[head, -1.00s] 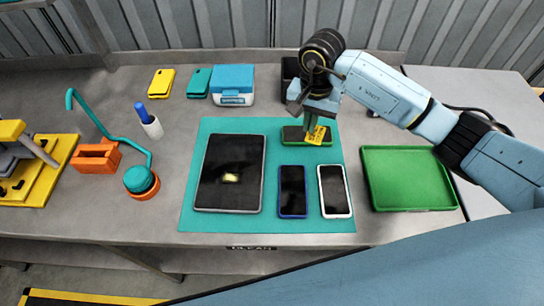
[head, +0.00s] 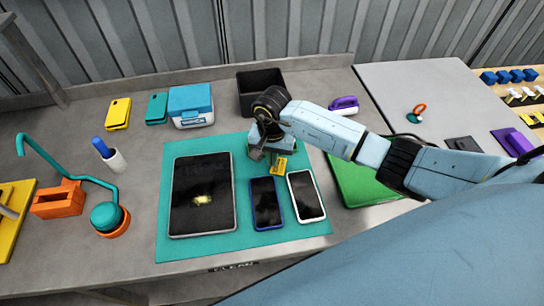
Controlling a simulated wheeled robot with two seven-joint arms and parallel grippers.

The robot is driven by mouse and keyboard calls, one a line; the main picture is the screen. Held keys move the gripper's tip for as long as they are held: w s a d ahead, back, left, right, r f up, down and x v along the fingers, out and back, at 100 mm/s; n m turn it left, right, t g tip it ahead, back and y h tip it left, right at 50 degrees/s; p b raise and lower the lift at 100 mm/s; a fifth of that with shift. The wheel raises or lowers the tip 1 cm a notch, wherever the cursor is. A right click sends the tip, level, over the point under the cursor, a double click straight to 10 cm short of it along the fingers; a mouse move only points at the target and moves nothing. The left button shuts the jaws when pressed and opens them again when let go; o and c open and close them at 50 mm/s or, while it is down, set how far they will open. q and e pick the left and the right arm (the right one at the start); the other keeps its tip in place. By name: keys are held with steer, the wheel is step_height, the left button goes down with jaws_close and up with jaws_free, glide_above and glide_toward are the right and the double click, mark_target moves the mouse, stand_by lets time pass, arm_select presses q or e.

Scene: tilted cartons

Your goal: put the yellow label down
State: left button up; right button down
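The yellow label (head: 278,167), with dark marks on it, is at the fingertips of my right gripper (head: 266,156). The gripper appears shut on the label's upper edge. The label is over the teal mat (head: 178,246), just behind the gap between a blue-edged phone (head: 266,204) and a white-edged phone (head: 306,196). The gripper hides most of a green-cased phone behind it. I cannot tell whether the label touches anything below. My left gripper is not in view.
A black tablet (head: 201,190) lies on the mat's left part. A green tray (head: 350,185) is partly hidden under my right arm. A dark open bin (head: 245,98) and a blue-and-white box (head: 191,105) stand behind.

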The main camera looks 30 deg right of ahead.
steer(key=shift+f, duration=0.15)
steer(key=c, duration=1.7)
jaws_free()
